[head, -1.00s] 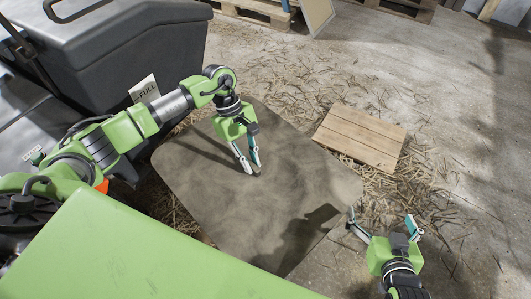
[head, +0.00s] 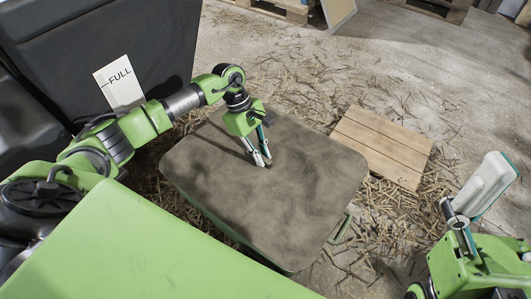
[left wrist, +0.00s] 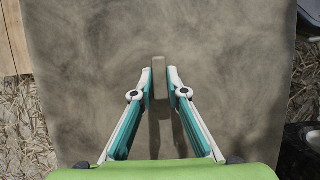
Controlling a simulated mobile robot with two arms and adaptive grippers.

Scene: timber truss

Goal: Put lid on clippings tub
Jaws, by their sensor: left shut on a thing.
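The lid (head: 300,205) is a broad, smudged grey-brown board with rounded corners, and it fills most of the left wrist view. My left gripper (head: 265,163) points down at its middle, shut on a small upright grip block (left wrist: 159,84) on the lid. The green clippings tub (head: 235,238) is under the lid, mostly hidden. Its green side shows along the near edge, and a side handle (head: 342,227) shows at the right. The lid looks lined up with the tub; I cannot tell whether it is fully seated. My right gripper (head: 470,195) is open and empty, right of the tub.
A slatted wooden board (head: 383,145) lies on the floor right of the tub. Loose straw (head: 390,215) is scattered around. A large dark bin (head: 165,50) with a "FULL" sign (head: 119,82) stands at the left. Pallets (head: 275,8) are at the back. Concrete floor is open at the right.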

